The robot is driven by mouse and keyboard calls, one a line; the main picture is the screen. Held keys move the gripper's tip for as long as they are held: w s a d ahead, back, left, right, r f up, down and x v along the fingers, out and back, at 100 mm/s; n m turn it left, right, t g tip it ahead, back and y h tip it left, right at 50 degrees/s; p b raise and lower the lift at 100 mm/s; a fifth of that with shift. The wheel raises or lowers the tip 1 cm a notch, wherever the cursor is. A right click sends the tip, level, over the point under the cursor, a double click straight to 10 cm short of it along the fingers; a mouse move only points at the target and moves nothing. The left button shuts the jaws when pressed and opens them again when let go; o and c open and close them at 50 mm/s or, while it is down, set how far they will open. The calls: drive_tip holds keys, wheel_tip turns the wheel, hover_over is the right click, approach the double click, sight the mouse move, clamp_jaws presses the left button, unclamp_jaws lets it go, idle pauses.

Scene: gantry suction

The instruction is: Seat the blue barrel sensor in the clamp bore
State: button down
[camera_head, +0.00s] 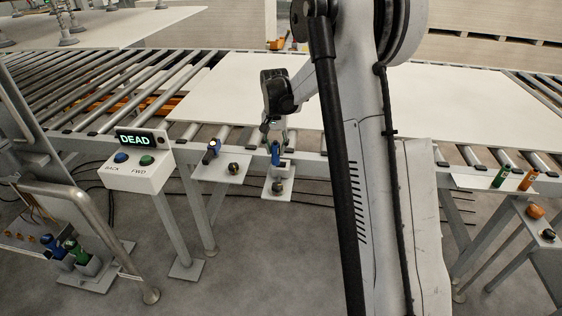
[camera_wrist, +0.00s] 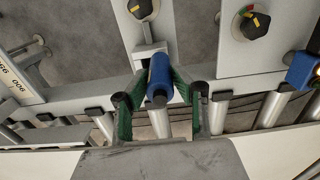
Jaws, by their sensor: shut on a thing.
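The blue barrel sensor (camera_wrist: 161,72) is between the green-padded fingers of my gripper (camera_wrist: 160,84) in the wrist view, and the fingers are shut on it. In the head view the sensor (camera_head: 276,154) hangs below my gripper (camera_head: 274,141), at the conveyor's front rail. The pale clamp block (camera_wrist: 148,52) lies right at the sensor's far end in the wrist view. Its plate carries a black knob (camera_wrist: 140,7), which also shows in the head view (camera_head: 277,186). The bore is hidden, so I cannot tell whether the sensor's end is inside it.
A neighbouring plate (camera_head: 222,171) holds another blue sensor (camera_head: 213,148) and a black knob (camera_head: 234,168). A control box (camera_head: 137,170) reading DEAD stands left of it. Green (camera_head: 503,176) and orange (camera_head: 528,180) cylinders stand at the right. A white panel (camera_head: 455,100) lies on the rollers.

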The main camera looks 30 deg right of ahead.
drive_tip(key=shift+w+d+f+b, duration=0.1)
drive_tip(key=shift+d+f+b, duration=0.25)
drive_tip(key=shift+f, duration=0.55)
drive_tip(key=shift+w+d+f+b, duration=0.1)
drive_tip(key=shift+d+f+b, duration=0.25)
drive_tip(key=shift+f, duration=0.55)
drive_tip(key=shift+d+f+b, duration=0.25)
drive_tip(key=shift+d+f, duration=0.2)
drive_tip(key=shift+f, duration=0.45)
drive_tip(key=shift+f, duration=0.2)
drive_tip(key=c, duration=1.4)
unclamp_jaws()
drive_tip(key=shift+c, duration=0.2)
drive_tip(key=shift+r, duration=0.15)
